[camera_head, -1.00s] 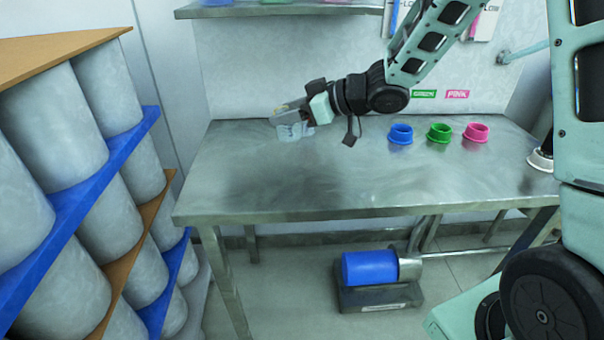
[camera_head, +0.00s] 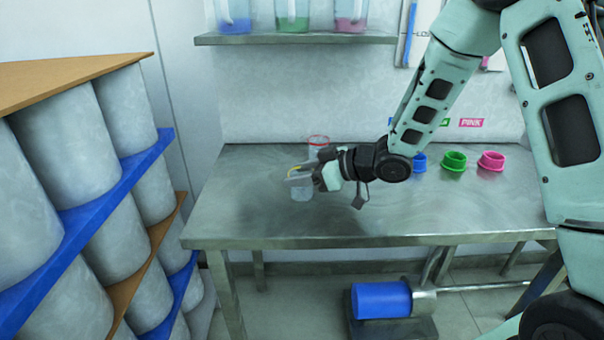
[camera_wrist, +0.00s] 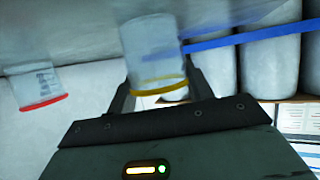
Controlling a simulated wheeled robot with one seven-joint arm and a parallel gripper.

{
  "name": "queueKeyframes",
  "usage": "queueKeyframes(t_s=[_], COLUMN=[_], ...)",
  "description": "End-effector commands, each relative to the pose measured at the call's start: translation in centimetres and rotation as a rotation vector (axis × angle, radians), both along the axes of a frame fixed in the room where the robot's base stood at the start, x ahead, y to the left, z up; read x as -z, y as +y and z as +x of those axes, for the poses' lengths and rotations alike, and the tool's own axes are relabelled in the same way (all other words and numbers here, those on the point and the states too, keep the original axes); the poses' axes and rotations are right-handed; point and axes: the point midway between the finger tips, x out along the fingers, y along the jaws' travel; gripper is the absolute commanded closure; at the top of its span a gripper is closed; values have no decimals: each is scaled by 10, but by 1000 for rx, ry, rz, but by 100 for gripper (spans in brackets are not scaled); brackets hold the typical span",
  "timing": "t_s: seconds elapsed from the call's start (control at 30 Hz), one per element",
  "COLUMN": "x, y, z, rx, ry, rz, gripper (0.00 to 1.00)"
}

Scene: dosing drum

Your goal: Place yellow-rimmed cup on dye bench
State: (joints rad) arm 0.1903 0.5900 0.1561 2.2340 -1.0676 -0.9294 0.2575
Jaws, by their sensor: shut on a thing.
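The yellow-rimmed cup (camera_head: 301,191) is clear, and my gripper (camera_head: 298,180) is shut on it near its rim. The cup is upright over the left part of the steel dye bench (camera_head: 270,226). I cannot tell whether its base touches the bench top. In the wrist view the cup (camera_wrist: 153,50) sits between the two fingers (camera_wrist: 160,88), its yellow rim nearest the wrist. My fingers partly cover it in the head view.
A clear red-rimmed cup (camera_head: 318,146) stands just behind on the bench, and also shows in the wrist view (camera_wrist: 38,88). Blue (camera_head: 419,162), green (camera_head: 454,161) and pink (camera_head: 491,161) ring-shaped pots stand at right. A shelf (camera_head: 295,40) hangs above. The bench's front left is clear.

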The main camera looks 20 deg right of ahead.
Motion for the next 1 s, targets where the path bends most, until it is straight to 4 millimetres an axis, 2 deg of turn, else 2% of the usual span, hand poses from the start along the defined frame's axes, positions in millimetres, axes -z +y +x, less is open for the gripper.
queueKeyframes(t_s=[0.03, 0.07, 0.13, 0.5, 0.67, 1.0], x=[3, 3, 2, -3, -12, -38], y=[0, 0, 0, -1, -18, -67], z=[0, 0, 0, 0, -14, -56], rx=[0, 0, 0, 1, 4, 4], ry=[1, 1, 0, 0, -2, 0], rz=[1, 1, 0, 0, 0, 0], gripper=[70, 46, 27, 27, 27, 27])
